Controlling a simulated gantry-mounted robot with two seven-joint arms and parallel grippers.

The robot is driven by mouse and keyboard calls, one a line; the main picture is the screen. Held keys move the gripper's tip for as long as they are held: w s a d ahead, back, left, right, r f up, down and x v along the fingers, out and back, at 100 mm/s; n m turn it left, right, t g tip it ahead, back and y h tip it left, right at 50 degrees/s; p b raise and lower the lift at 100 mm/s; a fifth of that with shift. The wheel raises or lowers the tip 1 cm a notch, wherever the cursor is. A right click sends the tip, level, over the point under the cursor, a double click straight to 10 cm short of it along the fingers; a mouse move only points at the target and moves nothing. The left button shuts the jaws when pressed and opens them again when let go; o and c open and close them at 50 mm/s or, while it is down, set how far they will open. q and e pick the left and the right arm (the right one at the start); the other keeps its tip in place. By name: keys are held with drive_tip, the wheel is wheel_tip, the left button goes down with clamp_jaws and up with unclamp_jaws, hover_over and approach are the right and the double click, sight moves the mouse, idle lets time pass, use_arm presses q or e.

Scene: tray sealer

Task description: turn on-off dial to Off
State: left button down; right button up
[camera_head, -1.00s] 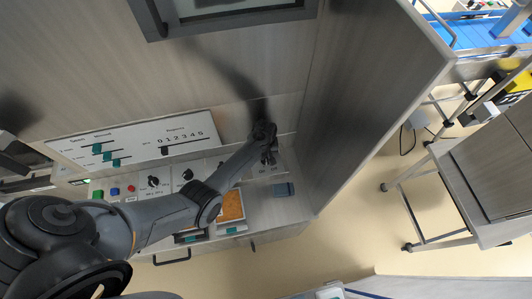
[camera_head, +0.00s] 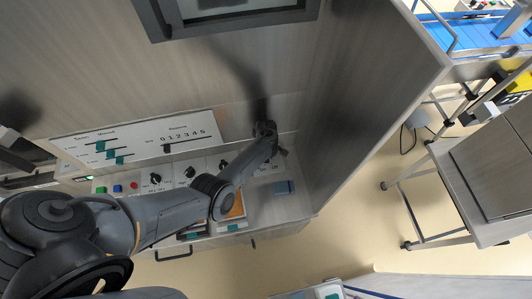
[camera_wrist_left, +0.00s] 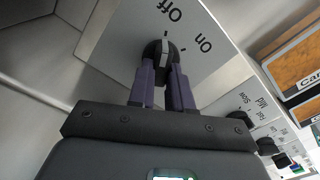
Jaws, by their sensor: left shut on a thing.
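The on-off dial (camera_wrist_left: 155,50) is a black knob with a pale pointer stripe on a light panel, below the printed words Off and On in the left wrist view. The stripe points up, roughly in line with the tick by Off. My left gripper (camera_wrist_left: 165,75) has its purple fingers on either side of the knob and is shut on it. In the head view my left gripper (camera_head: 279,152) is at the right end of the control panel and hides the dial. My right gripper is not seen.
Other black knobs (camera_head: 190,172) and green, blue and red buttons (camera_head: 117,188) sit left of my gripper. A slider board (camera_head: 140,142) is above them. A tall side wall (camera_head: 365,100) rises close on the right. A small grey-blue block (camera_head: 284,187) lies on the counter below.

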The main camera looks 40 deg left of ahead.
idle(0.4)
use_arm(q)
drive_tip(key=c, duration=1)
unclamp_jaws()
drive_tip(key=shift+c, duration=0.2)
wheel_tip(320, 180, up, 11)
drive_tip(key=p, duration=0.3)
drive_tip(key=shift+f, duration=0.15)
